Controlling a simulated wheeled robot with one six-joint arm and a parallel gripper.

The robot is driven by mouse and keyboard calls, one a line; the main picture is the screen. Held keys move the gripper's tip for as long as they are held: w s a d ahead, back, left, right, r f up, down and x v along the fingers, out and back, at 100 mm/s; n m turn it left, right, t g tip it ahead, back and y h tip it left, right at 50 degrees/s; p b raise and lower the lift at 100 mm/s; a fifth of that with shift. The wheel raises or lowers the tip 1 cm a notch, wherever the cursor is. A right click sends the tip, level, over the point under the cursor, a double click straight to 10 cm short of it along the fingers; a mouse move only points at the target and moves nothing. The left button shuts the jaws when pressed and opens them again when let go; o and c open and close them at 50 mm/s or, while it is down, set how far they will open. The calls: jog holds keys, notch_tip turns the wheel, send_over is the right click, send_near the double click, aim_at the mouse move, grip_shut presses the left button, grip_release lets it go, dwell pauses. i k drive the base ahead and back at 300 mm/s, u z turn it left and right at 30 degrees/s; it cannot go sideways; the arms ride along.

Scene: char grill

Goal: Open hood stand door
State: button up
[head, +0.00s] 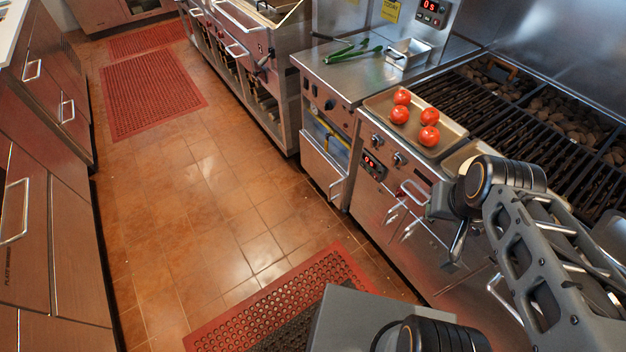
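The steel front below the grill has several bar handles, including an upper pair (408,200) close to my gripper and a lower handle (495,290) partly behind my arm. To the left, a steel door panel (322,165) with a handle sits below an opening that shows a yellow pipe (328,136). I cannot tell which of these fronts is the hood stand door. My gripper (457,246) hangs in front of the grill's front, to the right of the upper handles, and looks apart from them. Its fingers are small and dark, so their opening is unclear.
A tray (447,147) with several tomatoes sits beside the grill grate (490,105). Green vegetables (352,53) and a small metal pan (408,53) are on the left counter. Red mats (152,92) lie on the floor. The aisle floor is clear; drawers (25,220) line the left.

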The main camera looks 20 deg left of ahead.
aim_at(331, 181)
jog(key=u, duration=0.8)
jog(key=i, duration=1.05)
jog(key=u, duration=1.3)
jog(key=i, duration=0.2)
jog(key=u, duration=0.15)
